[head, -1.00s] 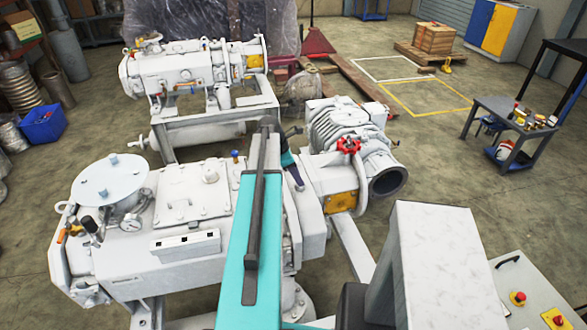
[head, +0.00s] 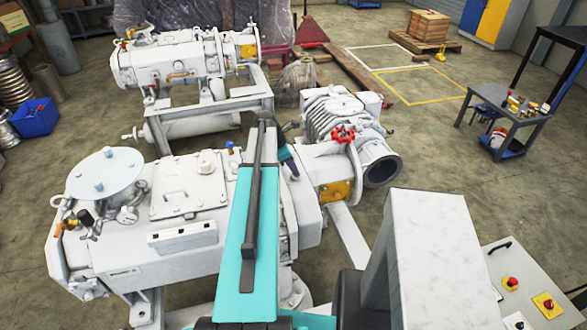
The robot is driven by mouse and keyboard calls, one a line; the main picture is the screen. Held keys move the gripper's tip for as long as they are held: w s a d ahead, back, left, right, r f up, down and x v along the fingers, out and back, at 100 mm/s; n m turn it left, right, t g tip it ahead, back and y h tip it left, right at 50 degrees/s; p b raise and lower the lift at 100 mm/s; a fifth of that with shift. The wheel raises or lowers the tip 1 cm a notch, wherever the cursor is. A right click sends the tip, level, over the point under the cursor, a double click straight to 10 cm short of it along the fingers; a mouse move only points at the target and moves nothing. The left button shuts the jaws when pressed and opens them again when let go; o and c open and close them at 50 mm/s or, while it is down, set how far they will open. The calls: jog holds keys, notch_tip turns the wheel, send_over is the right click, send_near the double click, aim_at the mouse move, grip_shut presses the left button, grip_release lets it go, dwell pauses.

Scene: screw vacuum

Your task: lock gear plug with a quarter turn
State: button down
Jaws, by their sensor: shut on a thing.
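The large white vacuum pump (head: 130,240) fills the left foreground, with a round lid, a gauge and a small blue-topped fitting (head: 229,149) on its top. My turquoise arm rises across the pump's right part and covers some of it. A short teal and dark part of my wrist (head: 287,153) shows just beyond the arm. My gripper is hidden behind the arm, so its jaws and anything in them cannot be seen. I cannot make out the gear plug or its seat.
A second white pump (head: 185,65) stands behind. A control box (head: 525,285) is at lower right. Open floor lies towards the table (head: 510,118).

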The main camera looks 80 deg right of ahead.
jog(key=shift+f+m+y+p, duration=0.1)
jog(key=shift+m+y+p, duration=0.3)
jog(key=shift+m, duration=0.5)
jog(key=m, duration=0.2)
jog(key=m+y+p, duration=0.1)
jog(key=m, duration=0.1)
jog(key=shift+f+y, duration=0.1)
jog(key=shift+y, duration=0.2)
jog(key=m+y, duration=0.1)
jog(key=m, duration=0.2)
jog(key=shift+f, duration=0.1)
jog(key=shift+a+m+y, duration=0.2)
jog(key=shift+m+y, duration=0.1)
jog(key=shift+m, duration=0.2)
jog(key=shift+f, duration=0.1)
jog(key=c, duration=1.5)
grip_release()
jog(key=shift+a, duration=0.1)
jog(key=shift+c, duration=0.2)
